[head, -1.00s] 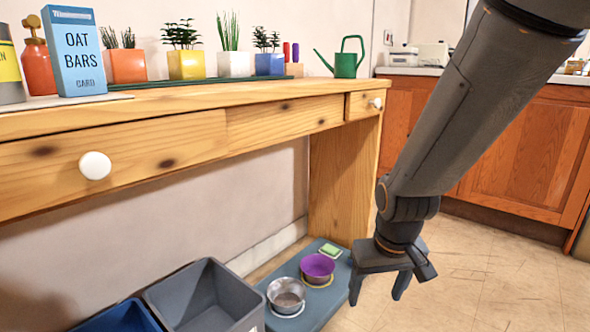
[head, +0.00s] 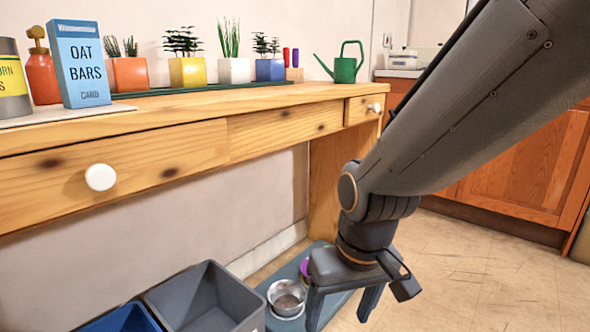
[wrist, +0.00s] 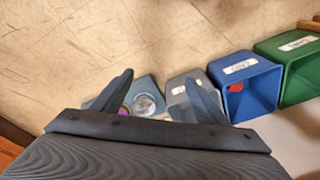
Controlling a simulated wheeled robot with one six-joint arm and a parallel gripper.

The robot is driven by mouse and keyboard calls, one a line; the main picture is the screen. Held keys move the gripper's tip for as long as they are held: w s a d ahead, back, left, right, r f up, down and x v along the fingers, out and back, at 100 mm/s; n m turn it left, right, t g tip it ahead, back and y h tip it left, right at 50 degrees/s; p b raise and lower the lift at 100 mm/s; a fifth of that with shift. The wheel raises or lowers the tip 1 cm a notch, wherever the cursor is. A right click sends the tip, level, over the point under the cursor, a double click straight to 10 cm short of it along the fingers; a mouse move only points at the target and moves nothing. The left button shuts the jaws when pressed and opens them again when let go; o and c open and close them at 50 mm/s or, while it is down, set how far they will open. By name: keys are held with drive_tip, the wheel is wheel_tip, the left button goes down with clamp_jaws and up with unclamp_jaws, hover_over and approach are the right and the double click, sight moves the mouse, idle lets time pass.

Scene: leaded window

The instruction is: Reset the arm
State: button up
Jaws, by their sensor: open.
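My gripper (head: 343,309) hangs pointing down in front of the wooden table (head: 262,122), low over the floor. Its two fingers are apart with nothing between them. In the head view it covers part of the blue-grey mat and most of the purple bowl (head: 305,270). In the wrist view both fingers (wrist: 158,98) stand apart, with a metal bowl (wrist: 144,104) on the mat beyond them.
Grey bin (head: 207,298) and blue bin (head: 124,318) stand under the table; the wrist view also shows a green bin (wrist: 296,67). An oat bars box (head: 80,64), potted plants and a green watering can (head: 346,66) stand on top. Floor at right is clear.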

drive_tip(key=s+a+r+n+g+p, duration=0.25)
drive_tip(key=s+a+r, duration=0.35)
drive_tip(key=s+a, duration=0.4)
drive_tip(key=d+r+m+p, duration=0.2)
drive_tip(key=d+r+p, duration=0.9)
drive_tip(key=p, duration=0.7)
drive_tip(key=s+d+r+m+h+p, duration=0.1)
drive_tip(key=d+r+m+p, duration=0.2)
drive_tip(key=d+r+p, duration=0.7)
wheel_tip(320, 180, up, 8)
drive_tip(key=t+p, duration=0.1)
drive_tip(key=p, duration=0.8)
drive_tip(key=shift+s+d+m, duration=0.15)
drive_tip(key=shift+d+m, duration=0.2)
drive_tip(key=shift+d, duration=0.05)
drive_tip(key=shift+c, duration=0.3)
